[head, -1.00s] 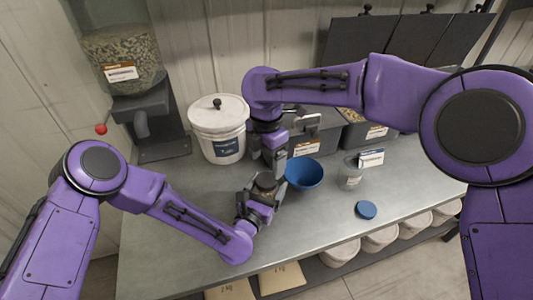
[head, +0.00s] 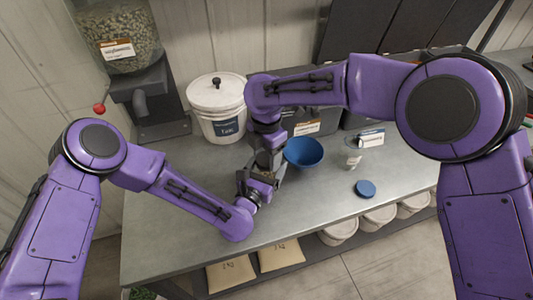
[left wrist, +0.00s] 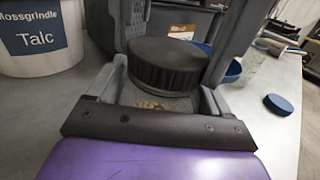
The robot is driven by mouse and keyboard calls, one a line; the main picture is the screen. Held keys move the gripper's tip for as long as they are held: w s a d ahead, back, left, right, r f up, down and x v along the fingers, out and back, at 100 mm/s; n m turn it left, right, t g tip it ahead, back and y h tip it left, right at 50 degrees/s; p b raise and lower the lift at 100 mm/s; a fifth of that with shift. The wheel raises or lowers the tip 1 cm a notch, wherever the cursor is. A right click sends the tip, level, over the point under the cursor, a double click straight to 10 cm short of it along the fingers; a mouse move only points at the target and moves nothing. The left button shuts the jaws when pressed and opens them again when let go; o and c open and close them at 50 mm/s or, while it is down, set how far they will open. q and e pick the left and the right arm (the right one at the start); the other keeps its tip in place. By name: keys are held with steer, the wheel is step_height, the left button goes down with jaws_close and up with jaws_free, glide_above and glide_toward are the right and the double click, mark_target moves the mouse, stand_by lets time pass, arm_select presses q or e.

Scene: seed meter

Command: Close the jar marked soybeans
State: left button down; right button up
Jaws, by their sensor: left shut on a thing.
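A jar (left wrist: 165,101) with pale beige contents is held between the fingers of my left gripper (left wrist: 163,96). No soybeans marking is visible on the jar.
A white Talc bucket (head: 217,108) stands behind left, a blue bowl (head: 304,152) right of the grippers. A blue lid (head: 365,188) and a small clear container (head: 353,160) lie farther right. The metal counter (head: 310,205) is clear in front. A seed hopper (head: 120,40) stands back left.

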steer(key=m, duration=0.5)
steer(key=shift+m, duration=0.3)
steer(key=m, duration=0.4)
steer(key=shift+m, duration=0.3)
steer(key=o, duration=1.2)
steer(key=shift+c, duration=0.2)
steer(key=shift+r, duration=2.3)
